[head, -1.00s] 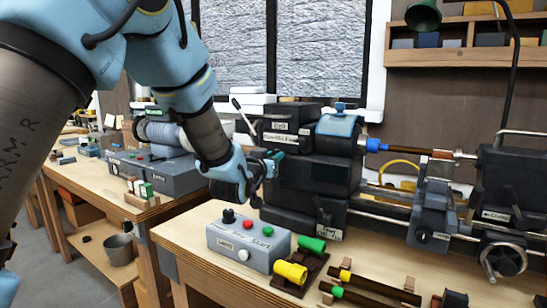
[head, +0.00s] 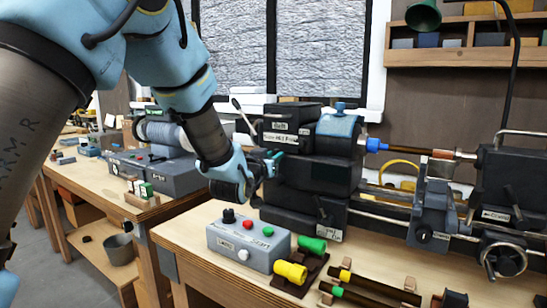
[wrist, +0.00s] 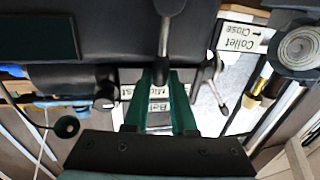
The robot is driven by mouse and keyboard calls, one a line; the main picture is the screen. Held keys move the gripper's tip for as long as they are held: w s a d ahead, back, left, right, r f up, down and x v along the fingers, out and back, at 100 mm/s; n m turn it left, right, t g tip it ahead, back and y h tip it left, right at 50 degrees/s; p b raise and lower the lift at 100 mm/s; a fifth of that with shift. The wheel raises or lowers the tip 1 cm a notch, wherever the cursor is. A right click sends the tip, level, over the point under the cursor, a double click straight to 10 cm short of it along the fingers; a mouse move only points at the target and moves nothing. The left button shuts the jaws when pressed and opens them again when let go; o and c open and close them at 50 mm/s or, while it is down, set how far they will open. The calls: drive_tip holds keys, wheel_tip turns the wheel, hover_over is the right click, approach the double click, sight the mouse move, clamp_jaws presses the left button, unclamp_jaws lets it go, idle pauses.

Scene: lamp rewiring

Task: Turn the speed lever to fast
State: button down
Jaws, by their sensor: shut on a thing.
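The dark lathe headstock (head: 318,172) stands on the right-hand bench, with a slow-to-fast speed label (head: 279,137) on its upper front. My gripper (head: 275,157) is at the headstock's front left, just below that label. In the wrist view its green fingers (wrist: 164,82) are shut on the end of a dark grey lever, the speed lever (wrist: 168,28). The fingers hide that lever in the head view.
A grey control box (head: 238,248) with coloured buttons stands in front of the headstock. The collet lever (wrist: 217,92), beside its label (wrist: 241,42), is close to my fingers. The tailstock (head: 510,185) is at right.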

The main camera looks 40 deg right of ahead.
drive_tip(key=shift+f, duration=0.1)
drive_tip(key=s+m+b, duration=0.1)
drive_tip(key=b, duration=0.2)
drive_tip(key=s+f+m+b, duration=0.1)
drive_tip(key=b, duration=0.2)
drive_tip(key=shift+d+m+h, duration=0.2)
drive_tip(key=shift+m+h, duration=0.1)
drive_tip(key=m+b, duration=0.1)
drive_tip(key=b, duration=0.1)
drive_tip(key=s+m+b, duration=0.1)
drive_tip(key=b, duration=0.1)
drive_tip(key=m+b, duration=0.1)
drive_tip(key=b, duration=0.1)
drive_tip(key=shift+s+d+f, duration=0.25)
drive_tip(key=shift+s+f, duration=0.05)
drive_tip(key=shift+s, duration=0.1)
drive_tip(key=shift+s+d+m+h+b, duration=0.1)
drive_tip(key=shift+s+m+h+b, duration=0.15)
drive_tip(key=shift+m+h+b, duration=0.3)
drive_tip(key=c, duration=0.7)
unclamp_jaws()
drive_tip(key=shift+c, duration=0.2)
drive_tip(key=shift+r, duration=0.1)
drive_tip(key=b+v, duration=0.2)
drive_tip(key=v, duration=0.9)
drive_tip(key=shift+b, duration=0.35)
